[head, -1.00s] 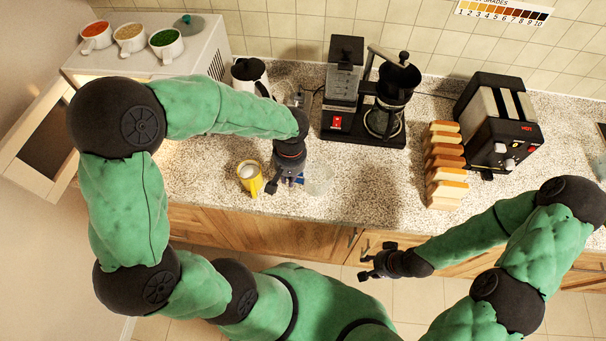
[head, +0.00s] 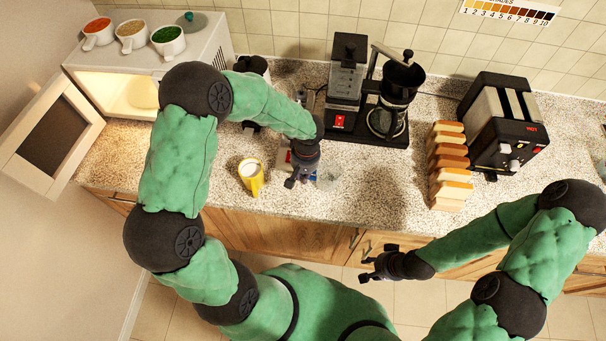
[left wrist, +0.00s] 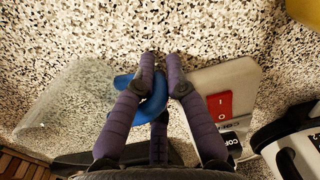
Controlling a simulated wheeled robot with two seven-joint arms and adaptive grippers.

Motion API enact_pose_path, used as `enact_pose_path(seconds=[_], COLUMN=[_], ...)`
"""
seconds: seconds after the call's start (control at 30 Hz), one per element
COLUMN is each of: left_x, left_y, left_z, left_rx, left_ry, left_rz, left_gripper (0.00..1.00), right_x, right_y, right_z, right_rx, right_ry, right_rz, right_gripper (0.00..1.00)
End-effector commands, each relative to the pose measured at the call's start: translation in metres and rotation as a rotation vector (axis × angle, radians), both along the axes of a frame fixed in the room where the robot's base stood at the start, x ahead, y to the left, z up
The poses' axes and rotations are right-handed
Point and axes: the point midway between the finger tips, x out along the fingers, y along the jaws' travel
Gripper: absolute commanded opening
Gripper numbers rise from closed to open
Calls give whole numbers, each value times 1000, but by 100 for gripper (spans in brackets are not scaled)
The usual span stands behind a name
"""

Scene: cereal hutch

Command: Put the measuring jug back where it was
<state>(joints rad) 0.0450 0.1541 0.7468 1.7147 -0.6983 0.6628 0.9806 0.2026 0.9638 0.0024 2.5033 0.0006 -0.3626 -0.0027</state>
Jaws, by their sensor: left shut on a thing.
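The measuring jug (head: 328,178) is clear, with a blue handle (left wrist: 155,100). In the head view it is at the front middle of the counter, just right of my left gripper (head: 298,178). In the left wrist view its see-through body (left wrist: 75,100) lies to the left of the fingers. My left gripper (left wrist: 160,75) is shut on the blue handle. I cannot tell whether the jug touches the counter. My right gripper (head: 368,270) is empty and open in front of the counter, away from the jug.
A pale device with a red switch (left wrist: 220,105) is close beside my left fingers. A yellow cup (head: 251,178) with white contents stands left of the gripper. Behind are a coffee maker (head: 345,125), sliced bread (head: 447,165) and toaster (head: 500,125). The microwave (head: 130,90) stands open at left.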

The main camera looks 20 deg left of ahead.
Motion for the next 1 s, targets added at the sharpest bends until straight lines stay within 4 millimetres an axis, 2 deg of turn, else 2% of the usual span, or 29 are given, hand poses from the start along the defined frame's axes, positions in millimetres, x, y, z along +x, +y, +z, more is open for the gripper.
enact_pose_path(seconds=[0.37, 0.4, 0.47, 0.87, 1.0], left_x=[1, 0, 0, 0, 2], left_y=[0, 0, 0, 0, 0], left_z=[-3, -3, -2, 0, 14], left_rx=[0, 0, 0, 0, 2], left_ry=[-2, -1, -1, -1, -6], left_rz=[0, 0, 0, 0, -1], left_gripper=[0, 22, 37, 37, 37], right_x=[0, 0, 0, 0, 0], right_y=[0, 0, 0, 0, 0], right_z=[-4, -4, -3, -1, 3], right_rx=[0, 0, 0, 0, 0], right_ry=[0, 0, 0, 0, 0], right_rz=[0, 0, 0, 0, 0], right_gripper=[40, 40, 40, 40, 40])
